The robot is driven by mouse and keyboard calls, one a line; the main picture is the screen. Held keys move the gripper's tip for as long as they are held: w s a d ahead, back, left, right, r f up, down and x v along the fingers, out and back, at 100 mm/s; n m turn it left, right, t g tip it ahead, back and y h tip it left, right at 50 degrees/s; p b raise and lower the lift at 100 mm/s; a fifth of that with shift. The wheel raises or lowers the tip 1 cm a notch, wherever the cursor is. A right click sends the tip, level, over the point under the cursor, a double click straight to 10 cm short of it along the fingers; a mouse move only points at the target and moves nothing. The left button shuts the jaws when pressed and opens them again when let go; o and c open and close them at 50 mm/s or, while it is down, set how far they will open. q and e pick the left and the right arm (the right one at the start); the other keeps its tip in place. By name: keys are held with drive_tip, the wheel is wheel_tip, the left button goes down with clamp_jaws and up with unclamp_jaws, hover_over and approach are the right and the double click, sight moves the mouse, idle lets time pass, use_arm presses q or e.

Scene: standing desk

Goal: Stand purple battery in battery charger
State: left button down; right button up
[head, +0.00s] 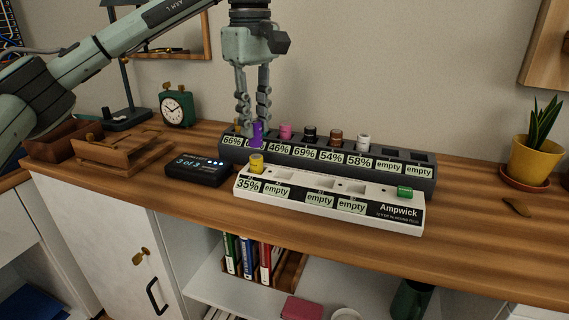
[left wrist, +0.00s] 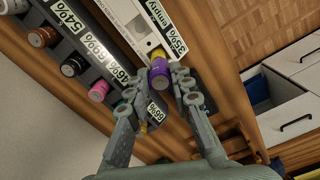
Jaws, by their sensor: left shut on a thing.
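My left gripper (head: 252,127) points down over the left part of a dark grey battery bank (head: 428,183) and is shut on the purple battery (head: 257,134). In the left wrist view the purple battery (left wrist: 160,84) sits between the fingertips (left wrist: 159,82). In the head view it overlaps the second label of the dark bank; whether it touches the bank is unclear. The white Ampwick charger (head: 300,205) lies in front of the dark bank, with a yellow battery (head: 256,163) standing at its 35% label and several labels reading empty. My right gripper is not in view.
Pink (head: 285,131), black (head: 309,134), brown (head: 336,138) and white (head: 363,142) batteries stand in the dark bank. A black display box (head: 198,170) reads "3 of 3".

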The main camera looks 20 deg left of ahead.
use_arm(q)
drive_tip(key=d+f, duration=0.2)
drive_tip(key=d, duration=0.1)
drive_tip(key=d+f, duration=0.1)
drive_tip(key=d, duration=0.1)
drive_tip(key=shift+w+d, duration=0.1)
drive_tip(key=shift+w, duration=0.05)
wheel_tip(320, 180, down, 4)
drive_tip(key=shift+r, duration=0.1)
drive_tip(key=shift+f, duration=0.2)
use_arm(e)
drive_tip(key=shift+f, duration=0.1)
use_arm(q)
drive_tip(key=shift+f, duration=0.15)
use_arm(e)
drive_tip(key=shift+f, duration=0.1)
use_arm(q)
drive_tip(key=c, duration=1.3)
unclamp_jaws()
drive_tip(key=shift+c, duration=0.2)
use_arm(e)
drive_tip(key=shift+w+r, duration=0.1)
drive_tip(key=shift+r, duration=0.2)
use_arm(q)
wheel_tip(320, 180, up, 12)
drive_tip(key=p, duration=0.1)
drive_tip(key=shift+r, duration=0.2)
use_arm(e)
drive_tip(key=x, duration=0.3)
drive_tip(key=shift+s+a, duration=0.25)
